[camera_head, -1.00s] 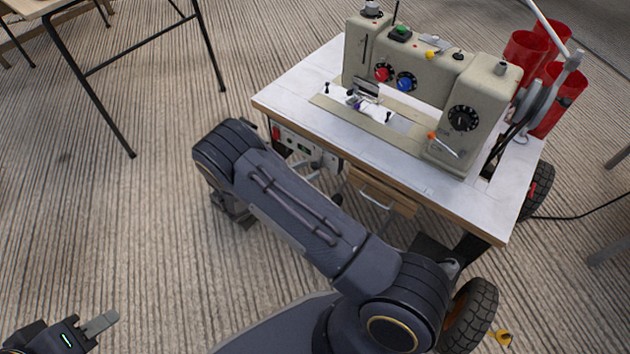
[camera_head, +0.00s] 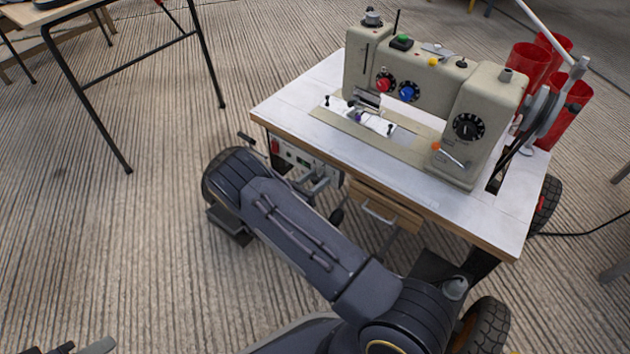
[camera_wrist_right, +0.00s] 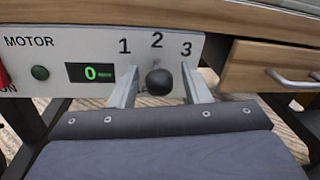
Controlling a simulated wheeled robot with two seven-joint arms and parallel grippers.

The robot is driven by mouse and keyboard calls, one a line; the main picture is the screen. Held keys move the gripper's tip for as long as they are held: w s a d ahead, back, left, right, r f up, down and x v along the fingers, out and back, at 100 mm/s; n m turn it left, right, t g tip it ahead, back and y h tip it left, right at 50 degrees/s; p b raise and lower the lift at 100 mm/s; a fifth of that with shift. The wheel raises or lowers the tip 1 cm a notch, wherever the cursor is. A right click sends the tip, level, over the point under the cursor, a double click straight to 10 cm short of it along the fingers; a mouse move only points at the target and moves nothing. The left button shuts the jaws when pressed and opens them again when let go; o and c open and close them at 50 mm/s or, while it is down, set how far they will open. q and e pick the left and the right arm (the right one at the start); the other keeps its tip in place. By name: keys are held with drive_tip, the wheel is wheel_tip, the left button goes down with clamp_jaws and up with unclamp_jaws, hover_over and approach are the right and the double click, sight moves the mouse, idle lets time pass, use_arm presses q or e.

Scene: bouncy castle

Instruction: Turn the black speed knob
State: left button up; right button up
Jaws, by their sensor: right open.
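The black speed knob (camera_wrist_right: 159,82) is round and shows in the right wrist view, below the number 2 on the white motor panel (camera_wrist_right: 60,50). My right gripper (camera_wrist_right: 160,72) is open, with one finger on each side of the knob. Gaps show between the knob and both fingers, so it is not gripped. The panel (camera_head: 292,157) also shows in the head view under the table's front edge, with my right gripper (camera_head: 314,181) before it; I cannot make out the knob there. Only a bit of my left gripper (camera_head: 85,349) shows at the bottom left.
A wooden drawer (camera_head: 385,206) is right of the panel.

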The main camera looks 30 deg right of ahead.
drive_tip(key=c, duration=0.9)
drive_tip(key=shift+s+m, duration=0.1)
drive_tip(key=shift+m, duration=0.2)
drive_tip(key=m, duration=0.2)
drive_tip(key=shift+s+d+f+m, duration=0.1)
drive_tip(key=shift+s+d+m, duration=0.05)
drive_tip(key=shift+s+m, duration=0.25)
drive_tip(key=shift+s+d+f+m+y, duration=0.1)
drive_tip(key=shift+s+m+y, duration=0.1)
drive_tip(key=shift+m, duration=0.4)
drive_tip(key=shift+s+f+m+y, duration=0.1)
drive_tip(key=shift+m+y, duration=0.1)
drive_tip(key=shift+m, duration=0.4)
clamp_jaws()
drive_tip(key=o, duration=0.9)
unclamp_jaws()
